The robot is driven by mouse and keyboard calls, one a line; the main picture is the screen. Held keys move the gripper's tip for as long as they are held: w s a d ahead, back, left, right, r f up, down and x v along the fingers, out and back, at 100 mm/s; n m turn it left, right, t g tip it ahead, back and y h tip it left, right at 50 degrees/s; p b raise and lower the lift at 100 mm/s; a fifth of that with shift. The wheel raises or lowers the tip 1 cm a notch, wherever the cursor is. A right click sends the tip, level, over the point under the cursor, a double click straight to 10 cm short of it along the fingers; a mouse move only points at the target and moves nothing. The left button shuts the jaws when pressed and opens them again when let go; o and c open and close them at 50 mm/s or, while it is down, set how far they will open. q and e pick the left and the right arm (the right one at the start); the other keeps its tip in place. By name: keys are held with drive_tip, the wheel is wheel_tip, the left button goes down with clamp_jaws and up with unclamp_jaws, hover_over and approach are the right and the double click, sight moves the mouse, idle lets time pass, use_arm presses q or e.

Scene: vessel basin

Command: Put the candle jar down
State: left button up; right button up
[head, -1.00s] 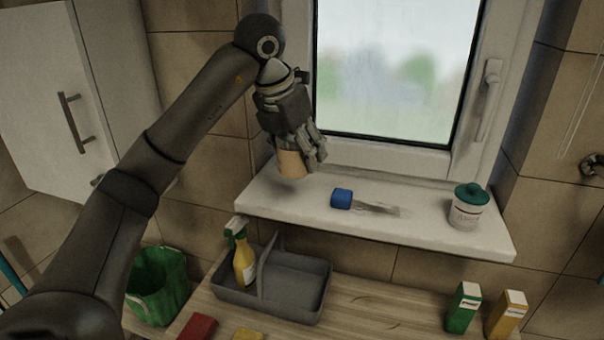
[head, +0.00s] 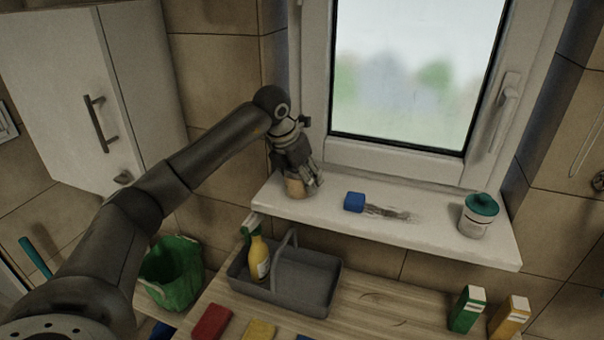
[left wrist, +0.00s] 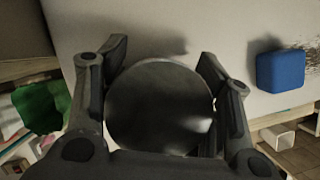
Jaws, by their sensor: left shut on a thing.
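The candle jar (head: 295,188) is tan in the head view, at the left end of the white window sill (head: 415,238). My left gripper (head: 305,181) is shut on it from above and its fingers hide part of it. In the left wrist view the jar's dark round top (left wrist: 160,108) lies between the two fingers. The jar is at or very near the sill surface; I cannot tell whether it touches. My right gripper is not in view.
A blue sponge-like block (head: 354,202) lies right of the jar, beside a dark smear. Below are a grey caddy (head: 310,290) with a yellow spray bottle (head: 259,258) and a green bin (head: 172,275).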

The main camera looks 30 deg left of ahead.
use_arm(q)
drive_tip(key=shift+d, duration=0.1)
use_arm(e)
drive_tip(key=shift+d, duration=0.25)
use_arm(q)
drive_tip(key=shift+f, duration=0.1)
drive_tip(key=o, duration=1.1)
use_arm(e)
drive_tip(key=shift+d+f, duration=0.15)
use_arm(q)
drive_tip(key=shift+r, duration=0.3)
drive_tip(key=b+v, duration=0.3)
drive_tip(key=v, duration=0.7)
drive_tip(key=shift+s+r, duration=0.25)
drive_tip(key=shift+r, duration=0.05)
drive_tip(key=shift+s+r, duration=0.2)
drive_tip(key=shift+r, duration=0.25)
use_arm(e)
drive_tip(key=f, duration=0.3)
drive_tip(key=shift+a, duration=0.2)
